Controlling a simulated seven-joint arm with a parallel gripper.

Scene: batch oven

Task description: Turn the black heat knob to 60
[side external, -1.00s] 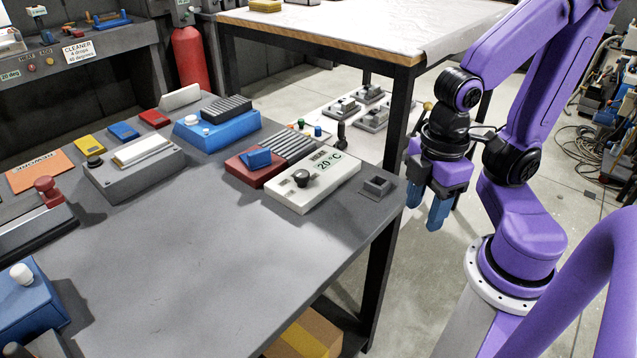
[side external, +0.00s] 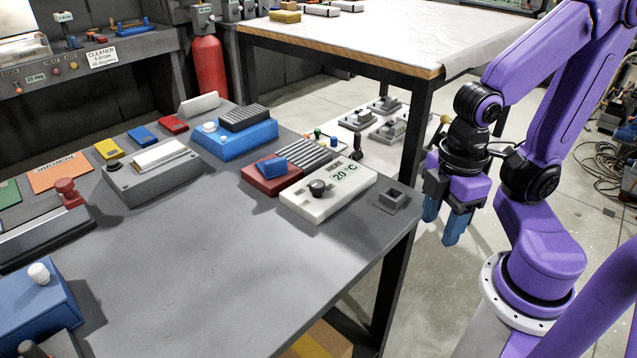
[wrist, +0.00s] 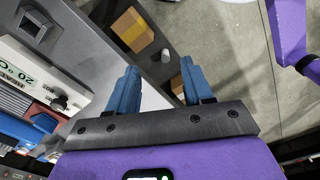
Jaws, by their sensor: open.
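The black heat knob (side external: 317,188) sits on a white box (side external: 332,199) near the right edge of the grey table. The box's display (side external: 346,173) reads 20 °C. In the wrist view the knob (wrist: 58,103) and the box (wrist: 25,75) are at the left. My gripper (side external: 443,228) has blue fingers pointing down, off the table's right edge and to the right of the box. Its fingers (wrist: 160,88) are apart in the wrist view with nothing between them. It does not touch the knob.
A small grey square socket (side external: 391,200) is at the table corner, between the box and my gripper. A red box with a blue block (side external: 274,168) stands left of the white box. The front of the table is clear. Cardboard boxes (wrist: 128,27) lie below.

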